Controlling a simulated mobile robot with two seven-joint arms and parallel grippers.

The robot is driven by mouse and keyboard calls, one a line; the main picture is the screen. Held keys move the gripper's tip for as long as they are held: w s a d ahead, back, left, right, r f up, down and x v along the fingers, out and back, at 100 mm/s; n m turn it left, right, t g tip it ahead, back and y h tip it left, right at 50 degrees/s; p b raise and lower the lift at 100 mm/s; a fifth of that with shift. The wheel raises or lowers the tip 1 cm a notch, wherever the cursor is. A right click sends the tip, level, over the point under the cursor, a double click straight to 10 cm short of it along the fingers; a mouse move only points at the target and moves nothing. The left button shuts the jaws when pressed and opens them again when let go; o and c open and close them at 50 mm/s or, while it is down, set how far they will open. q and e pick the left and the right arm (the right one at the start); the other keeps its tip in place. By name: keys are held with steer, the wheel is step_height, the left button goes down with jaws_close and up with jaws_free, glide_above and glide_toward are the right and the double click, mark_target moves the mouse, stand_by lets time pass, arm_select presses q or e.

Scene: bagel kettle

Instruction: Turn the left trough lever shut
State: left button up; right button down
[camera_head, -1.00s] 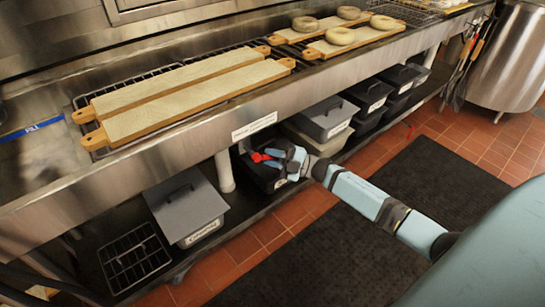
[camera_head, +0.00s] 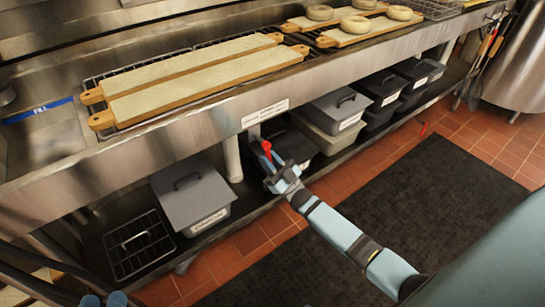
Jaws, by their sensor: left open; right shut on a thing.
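The red trough lever (camera_head: 266,147) shows below the front edge of the steel trough, under a white label. My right gripper (camera_head: 277,171) reaches it from the lower right and is shut on it. The fingers hide part of the lever, so its exact angle is hard to tell; its visible red end points up and slightly left. My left gripper (camera_head: 104,300) shows only as light blue tips at the bottom left edge. It is open, far from the lever, and mostly cut off.
Two long boards (camera_head: 190,88) lie on a rack on the trough, and bagels (camera_head: 361,25) sit on boards further right. A grey lidded bin (camera_head: 190,195), a wire rack (camera_head: 137,245) and dark bins (camera_head: 382,88) stand on the lower shelf. A dark mat (camera_head: 400,200) covers the floor.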

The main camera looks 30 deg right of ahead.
steer(key=shift+a+m+t+h, duration=0.25)
steer(key=shift+m+t+h, duration=0.15)
steer(key=shift+m+h, duration=0.55)
steer(key=shift+a+m+t+h, duration=0.25)
steer(key=shift+m+t+h, duration=0.15)
steer(key=shift+m+h, duration=0.5)
steer(key=shift+m, duration=0.35)
steer(key=c, duration=1.1)
jaws_free()
arm_select(q)
steer(key=shift+r, duration=0.1)
steer(key=shift+a+f, duration=0.2)
steer(key=shift+f, duration=0.2)
arm_select(e)
steer(key=v, duration=1.4)
steer(key=shift+a, duration=0.1)
steer(key=shift+w, duration=0.1)
